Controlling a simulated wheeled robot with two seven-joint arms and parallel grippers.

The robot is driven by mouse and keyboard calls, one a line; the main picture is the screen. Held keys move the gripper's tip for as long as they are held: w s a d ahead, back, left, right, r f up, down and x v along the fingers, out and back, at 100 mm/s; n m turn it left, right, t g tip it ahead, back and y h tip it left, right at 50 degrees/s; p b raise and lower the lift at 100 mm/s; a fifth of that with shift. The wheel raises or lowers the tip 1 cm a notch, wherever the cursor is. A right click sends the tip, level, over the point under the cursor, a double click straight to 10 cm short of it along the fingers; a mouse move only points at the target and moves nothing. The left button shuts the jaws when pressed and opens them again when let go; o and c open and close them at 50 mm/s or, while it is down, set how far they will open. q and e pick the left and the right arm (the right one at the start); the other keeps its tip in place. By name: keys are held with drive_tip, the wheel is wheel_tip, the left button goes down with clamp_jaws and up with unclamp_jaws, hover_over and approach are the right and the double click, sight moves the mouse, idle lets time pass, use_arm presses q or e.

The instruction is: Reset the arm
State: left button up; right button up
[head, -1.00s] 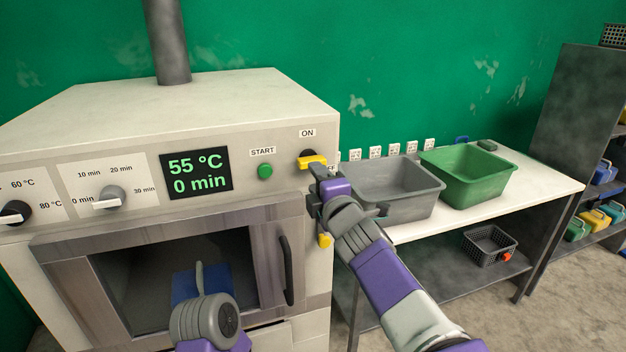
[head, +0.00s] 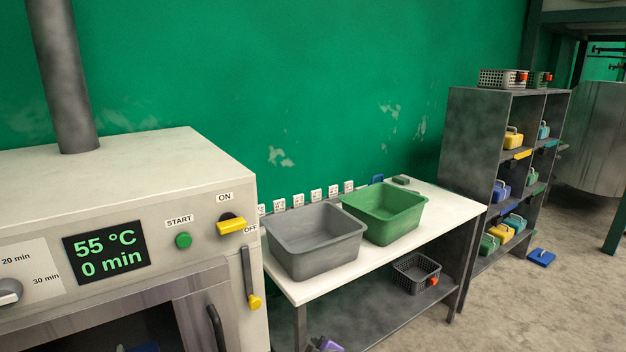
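Only a small purple and grey part of my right gripper (head: 325,345) shows at the bottom edge, in front of the table; its fingers cannot be made out. It is apart from the oven controls. My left gripper is not in view. The oven's yellow-handled switch (head: 232,227) sits below the ON label, with its handle roughly level and its right end by the OFF label. A lever with a yellow end (head: 254,301) hangs down at the oven's front right edge. The display (head: 105,254) reads 55 °C and 0 min.
A grey tub (head: 315,240) and a green tub (head: 385,212) stand on the white table (head: 450,208). A dark basket (head: 416,273) is on its lower shelf. A shelf rack (head: 470,135) with coloured blocks stands right. A blue piece (head: 541,257) lies on the floor.

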drive_tip(key=s+d+f+m+g+h+p, duration=0.1)
drive_tip(key=s+d+f+m, duration=0.15)
drive_tip(key=f, duration=0.35)
drive_tip(key=s+d+f+m+g, duration=0.2)
drive_tip(key=s+d+f, duration=0.2)
drive_tip(key=f, duration=0.1)
drive_tip(key=s+d+f+m+g, duration=0.1)
drive_tip(key=s+f+m+g, duration=0.1)
drive_tip(key=s, duration=0.6)
drive_tip(key=s+d+f+m+g+p, duration=0.1)
drive_tip(key=s+f+m+g, duration=0.1)
drive_tip(key=s+f+m, duration=0.3)
drive_tip(key=s+d+f+m+g+p, duration=0.1)
drive_tip(key=s+f+m, duration=0.3)
drive_tip(key=s, duration=0.9)
drive_tip(key=shift+s+d+m+g+y, duration=0.2)
drive_tip(key=shift+d+m+g+y, duration=0.2)
drive_tip(key=shift+m+g, duration=0.2)
